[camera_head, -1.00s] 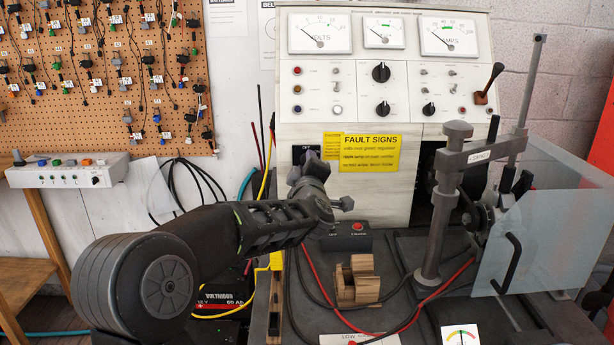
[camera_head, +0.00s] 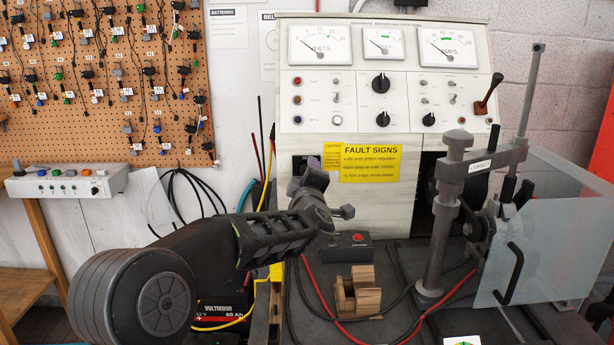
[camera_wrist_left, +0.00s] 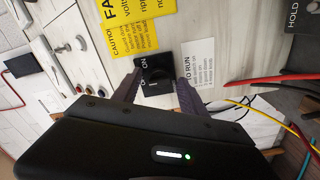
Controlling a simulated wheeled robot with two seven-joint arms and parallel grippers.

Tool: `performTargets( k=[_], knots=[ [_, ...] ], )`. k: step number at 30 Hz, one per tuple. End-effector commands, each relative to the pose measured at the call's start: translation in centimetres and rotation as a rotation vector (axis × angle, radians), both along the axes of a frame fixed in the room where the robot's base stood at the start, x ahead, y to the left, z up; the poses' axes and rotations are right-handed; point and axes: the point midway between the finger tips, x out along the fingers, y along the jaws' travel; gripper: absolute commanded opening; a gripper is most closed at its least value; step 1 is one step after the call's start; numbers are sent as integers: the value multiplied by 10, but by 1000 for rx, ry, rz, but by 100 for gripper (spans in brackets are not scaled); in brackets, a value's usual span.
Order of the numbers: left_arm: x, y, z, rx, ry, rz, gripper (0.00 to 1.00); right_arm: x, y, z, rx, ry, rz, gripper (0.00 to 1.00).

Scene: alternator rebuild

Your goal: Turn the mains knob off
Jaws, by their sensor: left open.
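The mains knob (camera_wrist_left: 156,68) is a dark knob on a black square plate marked OFF and ON, low on the pale test panel. In the left wrist view it lies between the fingertips of my left gripper (camera_wrist_left: 158,82). The fingers are open, one on each side of the plate; I cannot tell whether they touch the knob. In the head view my left gripper (camera_head: 311,178) is in front of the panel and hides most of the knob. A bit of the black plate (camera_head: 299,163) shows beside it. My right gripper is out of view.
A yellow fault signs label (camera_head: 370,163) is right of the knob. Below are a red-button box (camera_head: 346,248), a wooden block (camera_head: 357,292) and loose cables. A metal clamp post (camera_head: 440,220) and clear guard (camera_head: 535,250) stand to the right.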

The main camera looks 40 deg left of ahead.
Motion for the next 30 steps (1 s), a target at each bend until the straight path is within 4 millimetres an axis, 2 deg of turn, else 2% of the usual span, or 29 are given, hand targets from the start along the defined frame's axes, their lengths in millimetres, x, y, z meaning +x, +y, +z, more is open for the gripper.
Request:
performTargets(
  k=[8,21,30],
  knots=[
    [-7,-6,1,0,-1,0,50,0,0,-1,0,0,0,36],
    [-58,-44,0,1,-1,0,50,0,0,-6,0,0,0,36],
    [-62,-47,0,0,0,0,50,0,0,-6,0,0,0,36]
  ],
)
